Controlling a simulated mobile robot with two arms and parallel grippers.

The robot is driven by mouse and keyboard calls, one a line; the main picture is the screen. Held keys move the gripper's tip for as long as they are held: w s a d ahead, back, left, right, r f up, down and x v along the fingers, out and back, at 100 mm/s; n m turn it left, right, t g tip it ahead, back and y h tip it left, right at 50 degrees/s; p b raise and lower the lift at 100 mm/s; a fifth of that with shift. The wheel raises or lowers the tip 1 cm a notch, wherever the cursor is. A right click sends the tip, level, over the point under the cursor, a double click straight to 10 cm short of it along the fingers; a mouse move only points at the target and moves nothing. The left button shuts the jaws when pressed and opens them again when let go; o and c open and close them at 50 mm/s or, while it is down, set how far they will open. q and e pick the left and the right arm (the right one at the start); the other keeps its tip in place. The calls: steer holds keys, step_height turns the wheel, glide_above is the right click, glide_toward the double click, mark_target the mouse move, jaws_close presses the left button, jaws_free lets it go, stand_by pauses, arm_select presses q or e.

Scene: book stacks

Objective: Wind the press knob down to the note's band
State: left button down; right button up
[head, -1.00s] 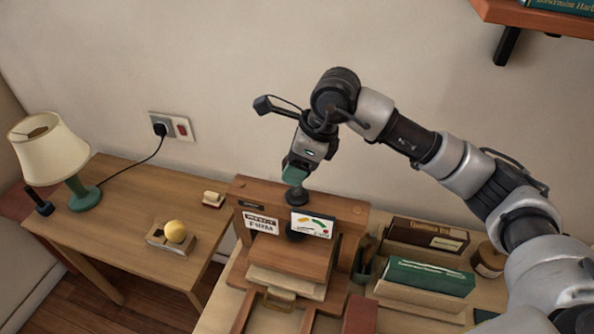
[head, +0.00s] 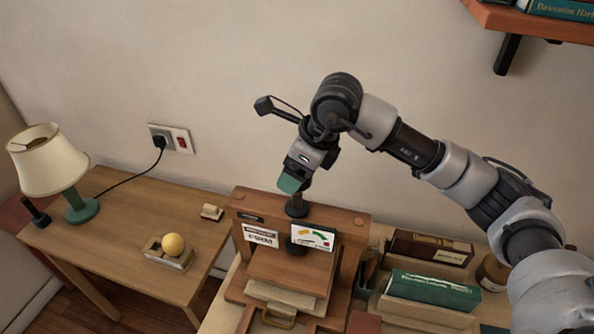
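The wooden book press (head: 352,228) stands on the right-hand desk. Its dark knob and post (head: 297,208) rise from the top beam. A white note card (head: 261,236) with print is on the beam's front, left; its words are too small to read surely. A white gauge card (head: 313,236) with orange, green and red marks is right of it; no pointer reading can be made out. My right gripper (head: 289,185), with teal fingertips, is just above the knob, slightly left of it. Its finger gap is hidden, and contact with the post is unclear. My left gripper is out of view.
The press's platen and a pale block (head: 283,293) sit below the beam. Book trays with a green book (head: 433,290) and a brown book (head: 428,248) stand to the right. A lamp (head: 50,165) and a yellow ball (head: 173,244) are on the left desk. A wall shelf (head: 530,22) is upper right.

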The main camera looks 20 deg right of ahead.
steer(key=shift+o, duration=0.5)
steer(key=shift+f, duration=0.2)
steer(key=b+v, duration=0.2)
steer(key=v, duration=0.9)
steer(key=shift+a, duration=0.15)
